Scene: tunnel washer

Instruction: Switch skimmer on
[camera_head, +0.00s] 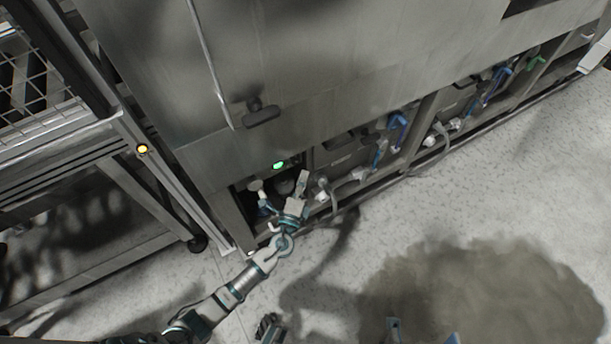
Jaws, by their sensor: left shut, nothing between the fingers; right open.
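A lit green light or button (278,165) sits on the lower edge of the large grey metal machine (330,60). A lit yellow round button (142,149) sits on the frame at the left. No label shows which control belongs to the skimmer. My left arm reaches in from the lower left. My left gripper (288,187) is at the open bay just below the green light, apart from it as far as I can see. It is shut and empty; its fingertips are small and hard to make out against the dark bay.
Blue-handled valves (398,121) and pipes line the open lower bay to the right. A dark handle (262,113) sticks out above the green light. A wire-mesh rack (40,85) stands at the left. The speckled floor (500,190) is clear, with a brown stain (480,295).

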